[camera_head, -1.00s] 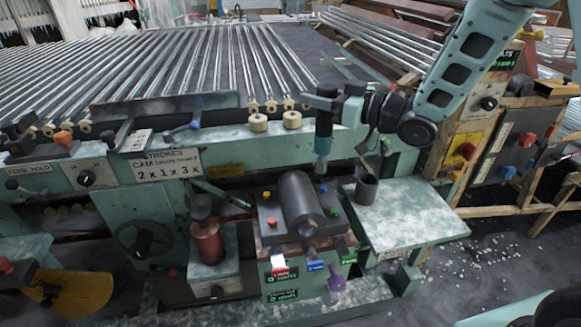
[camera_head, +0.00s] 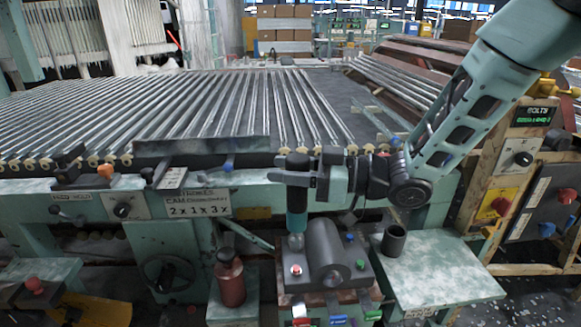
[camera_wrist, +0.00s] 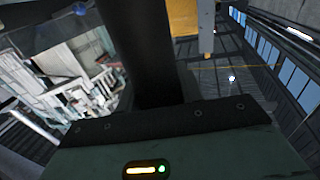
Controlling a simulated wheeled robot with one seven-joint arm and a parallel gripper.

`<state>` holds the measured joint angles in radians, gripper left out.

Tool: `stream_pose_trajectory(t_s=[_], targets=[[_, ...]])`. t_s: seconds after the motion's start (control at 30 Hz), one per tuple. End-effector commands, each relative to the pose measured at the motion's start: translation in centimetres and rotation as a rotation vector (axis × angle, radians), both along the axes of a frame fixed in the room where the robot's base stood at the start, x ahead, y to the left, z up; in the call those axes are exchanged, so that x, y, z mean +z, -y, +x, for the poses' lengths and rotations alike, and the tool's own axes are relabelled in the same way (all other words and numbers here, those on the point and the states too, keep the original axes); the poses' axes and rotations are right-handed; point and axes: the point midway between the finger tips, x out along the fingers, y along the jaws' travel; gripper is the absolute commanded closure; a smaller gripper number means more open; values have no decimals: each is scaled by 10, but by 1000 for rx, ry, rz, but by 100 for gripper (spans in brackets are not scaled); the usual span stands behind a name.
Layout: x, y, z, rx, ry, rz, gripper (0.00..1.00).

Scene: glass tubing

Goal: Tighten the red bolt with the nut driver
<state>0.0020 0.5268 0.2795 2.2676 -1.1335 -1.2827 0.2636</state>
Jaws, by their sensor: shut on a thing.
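The red bolt (camera_head: 296,270) shows on the front left corner of a dark block (camera_head: 322,284) with a dark cylinder (camera_head: 324,243) on it. My gripper (camera_head: 297,178) is shut on the nut driver (camera_head: 296,208), which has a dark top, a teal body and a grey lower end. The driver hangs upright, and its lower end shows just behind the red bolt in the head view. I cannot tell whether it touches the block. In the wrist view a dark shaft (camera_wrist: 140,50), likely the driver, fills the middle; no bolt shows there.
A blue bolt (camera_head: 350,238) and a green bolt (camera_head: 361,265) sit right of the cylinder. A dark cup (camera_head: 393,240) stands on the pale green table (camera_head: 445,272). A red canister (camera_head: 230,280) stands left. Glass tubes (camera_head: 220,105) lie behind.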

Motion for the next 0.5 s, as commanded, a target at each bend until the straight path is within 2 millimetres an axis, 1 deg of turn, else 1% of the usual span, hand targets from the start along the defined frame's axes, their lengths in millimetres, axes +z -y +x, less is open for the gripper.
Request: stream_pose_trajectory(t_s=[0.13,0.5], targets=[[2,0,0,-1,2,3,100],[-18,0,0,-1,3,2,100]])
